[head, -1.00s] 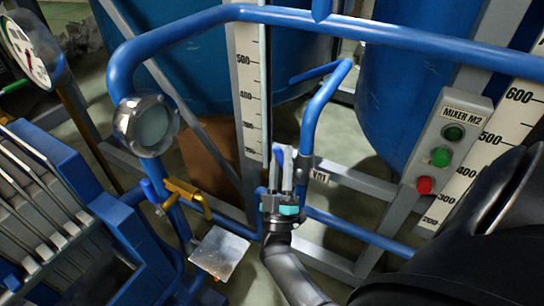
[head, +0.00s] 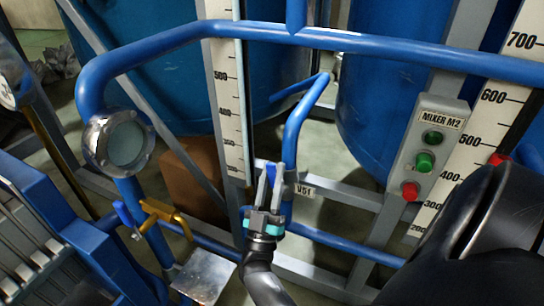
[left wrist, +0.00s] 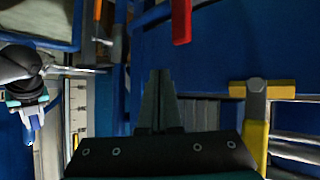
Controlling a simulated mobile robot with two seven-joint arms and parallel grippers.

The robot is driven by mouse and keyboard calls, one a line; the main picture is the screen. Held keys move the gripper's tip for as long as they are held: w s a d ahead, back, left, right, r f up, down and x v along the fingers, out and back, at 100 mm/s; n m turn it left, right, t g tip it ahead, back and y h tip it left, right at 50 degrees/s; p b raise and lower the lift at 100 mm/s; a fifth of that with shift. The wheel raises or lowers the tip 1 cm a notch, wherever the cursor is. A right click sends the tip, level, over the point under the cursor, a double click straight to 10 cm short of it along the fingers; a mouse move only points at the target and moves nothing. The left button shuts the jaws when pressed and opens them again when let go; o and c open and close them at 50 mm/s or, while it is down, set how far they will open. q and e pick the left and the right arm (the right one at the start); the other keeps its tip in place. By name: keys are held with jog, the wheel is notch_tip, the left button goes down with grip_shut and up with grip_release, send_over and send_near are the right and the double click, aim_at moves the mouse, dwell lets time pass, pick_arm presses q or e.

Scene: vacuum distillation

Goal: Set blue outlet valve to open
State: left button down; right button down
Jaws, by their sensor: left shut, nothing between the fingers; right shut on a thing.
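My right gripper (head: 268,178) is shut on a blue valve handle (head: 271,177), which points upward between the fingers. It is beside the blue pipe and a label that seems to read V51 (head: 305,190). The valve body below is hidden by the gripper. In the left wrist view, my right gripper (left wrist: 28,112) shows at the left, with the blue handle (left wrist: 31,131) at its fingers. My left gripper (left wrist: 160,85) is shut and empty in the left wrist view. It is out of the head view.
Another blue handle (head: 124,213) and a yellow handle (head: 165,215) sit left on the pipework. A sight glass (head: 118,143) and blue rail (head: 350,43) stand around. The Mixer M2 box (head: 432,150) is at right. A red handle (left wrist: 181,20) and yellow handle (left wrist: 256,110) are near my left gripper.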

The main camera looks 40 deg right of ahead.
jog(key=c, duration=0.7)
grip_release()
